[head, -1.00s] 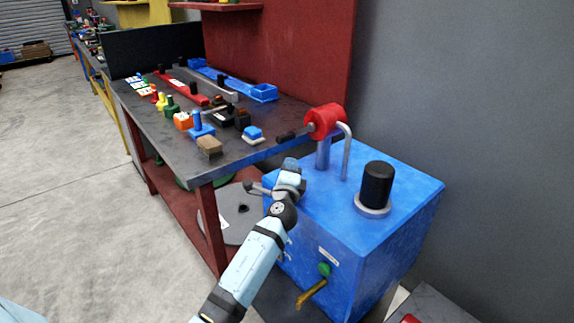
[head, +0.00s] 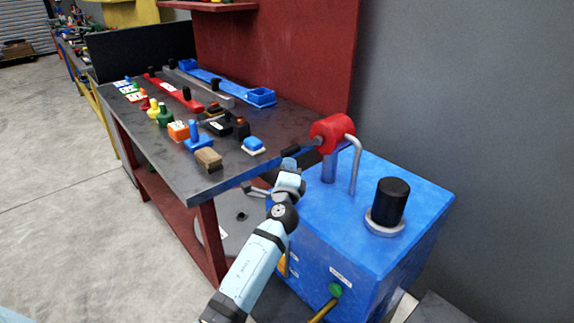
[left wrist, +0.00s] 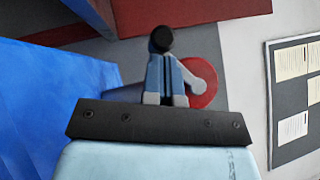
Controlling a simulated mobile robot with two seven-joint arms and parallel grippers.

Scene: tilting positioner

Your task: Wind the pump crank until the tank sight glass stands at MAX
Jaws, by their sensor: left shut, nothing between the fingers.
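The blue tank (head: 335,228) stands at the right with a red pump head (head: 331,132) on a post. A dark crank handle (head: 312,146) juts left from the pump head. My left gripper (head: 290,164) is just below and left of the handle. In the left wrist view the left gripper (left wrist: 165,68) is shut and empty. A black round knob (left wrist: 161,38) appears at its fingertips; I cannot tell whether they touch. A red disc (left wrist: 203,82) with a grey arm shows behind the fingers. No sight glass can be made out. My right gripper is out of view.
A dark workbench (head: 180,150) with several small coloured parts stands left of the tank. A bent grey pipe (head: 356,165) and a black cap (head: 390,203) rise from the tank top. A green knob (head: 335,289) is on its front. Floor at the left is clear.

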